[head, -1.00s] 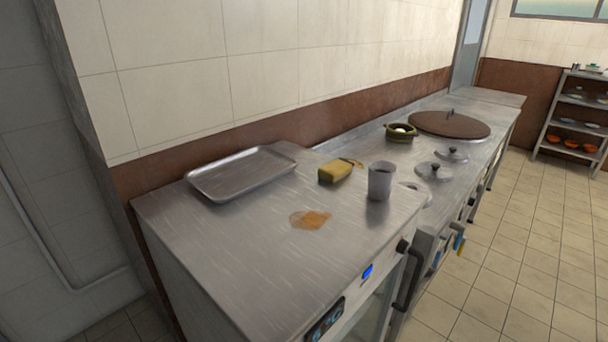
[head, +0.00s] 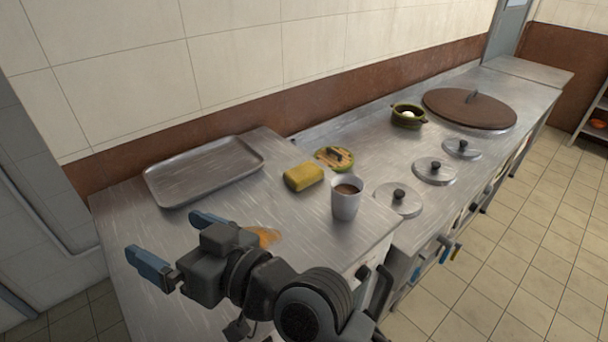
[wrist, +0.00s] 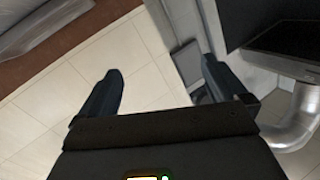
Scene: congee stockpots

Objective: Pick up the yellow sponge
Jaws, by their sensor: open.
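The yellow sponge (head: 303,177) lies on the steel counter, between the metal tray and the grey cup. My gripper (head: 178,240) is open and empty over the front left part of the counter, to the left of and nearer than the sponge. In the wrist view my gripper (wrist: 160,85) has its two fingers apart with nothing between them. The sponge is not seen in the wrist view.
A metal tray (head: 204,172) lies at the back left. A grey cup of brown liquid (head: 345,203) stands right of the sponge. A round green-rimmed item (head: 334,158) lies just behind it. An orange-brown stain (head: 264,237) is partly behind my arm. Pot lids (head: 434,171) lie farther right.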

